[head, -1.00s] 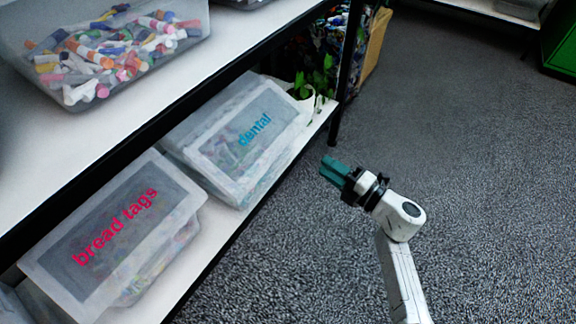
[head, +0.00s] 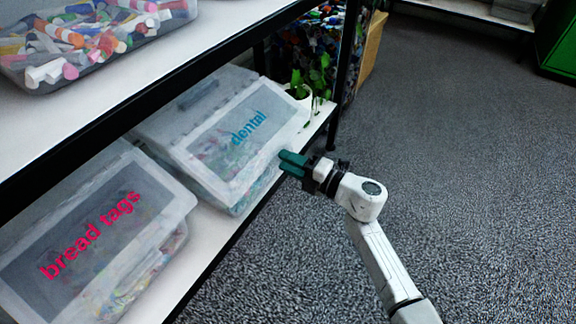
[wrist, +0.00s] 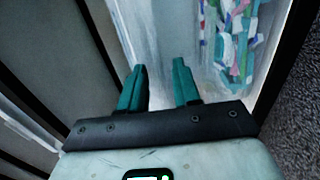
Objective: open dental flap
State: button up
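The dental bin (head: 190,155) is a translucent box on the lower shelf, with colourful small items inside. Its sloping flap (head: 237,130), with "dental" in blue letters, lies shut. My gripper (head: 291,164) has teal fingers and is just right of the bin's front, near the flap's lower right edge. I cannot tell from the head view whether it touches. In the wrist view, my two fingers (wrist: 160,86) stand apart with nothing between them. The bin's clear wall with coloured items (wrist: 235,45) is beyond them.
The bread tags bin (head: 95,235) stands left of the dental bin. A potted plant (head: 301,88) stands just behind it at the right. The upper shelf (head: 130,85) overhangs the bins and holds a bin of markers (head: 95,40). The carpet (head: 460,170) at the right is clear.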

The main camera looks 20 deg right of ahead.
jog(key=shift+w+a, duration=0.15)
jog(key=shift+w, duration=0.05)
grip_shut()
dwell(1.4)
